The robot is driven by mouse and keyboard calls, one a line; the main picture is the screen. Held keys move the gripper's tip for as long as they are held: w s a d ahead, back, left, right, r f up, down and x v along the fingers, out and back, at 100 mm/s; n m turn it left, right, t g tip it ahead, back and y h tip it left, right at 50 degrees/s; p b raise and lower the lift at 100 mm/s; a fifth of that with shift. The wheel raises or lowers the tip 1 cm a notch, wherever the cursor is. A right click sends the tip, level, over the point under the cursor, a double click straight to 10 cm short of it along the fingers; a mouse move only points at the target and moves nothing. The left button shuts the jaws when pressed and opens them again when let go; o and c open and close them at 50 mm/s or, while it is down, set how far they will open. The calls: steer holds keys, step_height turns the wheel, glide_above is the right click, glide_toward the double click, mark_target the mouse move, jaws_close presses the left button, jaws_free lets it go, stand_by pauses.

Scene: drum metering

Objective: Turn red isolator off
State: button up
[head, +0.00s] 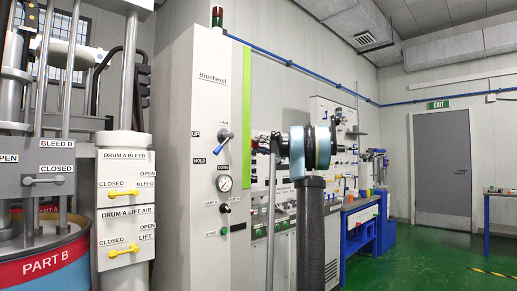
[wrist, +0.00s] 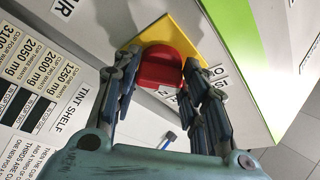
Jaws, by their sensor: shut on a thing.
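The red isolator (wrist: 161,66) is a red rotary handle on a yellow plate (wrist: 178,33), mounted on a pale cabinet face in the wrist view. My gripper (wrist: 163,68) has one finger on each side of the red handle and is shut on it. The handle's exact angle is hard to tell because the fingers cover its sides. Small white labels (wrist: 217,77) sit right of the plate, partly hidden by the right finger. In the head view, the isolator and my gripper cannot be made out.
A blue-handled lever (wrist: 167,140) shows beyond the fingers. Printed tint labels (wrist: 58,75) lie on the left. In the head view, the tall Brunhexel cabinet (head: 205,110) stands mid-left, drum valves with yellow handles (head: 122,194) are at left, and green floor (head: 430,255) is clear at right.

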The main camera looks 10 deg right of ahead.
steer(key=shift+f+n+g+y, duration=0.15)
steer(key=shift+n+g+y, duration=0.15)
steer(key=shift+n, duration=0.8)
steer(key=o, duration=1.1)
steer(key=shift+w, duration=0.15)
steer(key=shift+c, duration=0.2)
steer(key=shift+d, duration=0.1)
steer(key=v, duration=1.2)
steer(key=shift+a+f, duration=0.2)
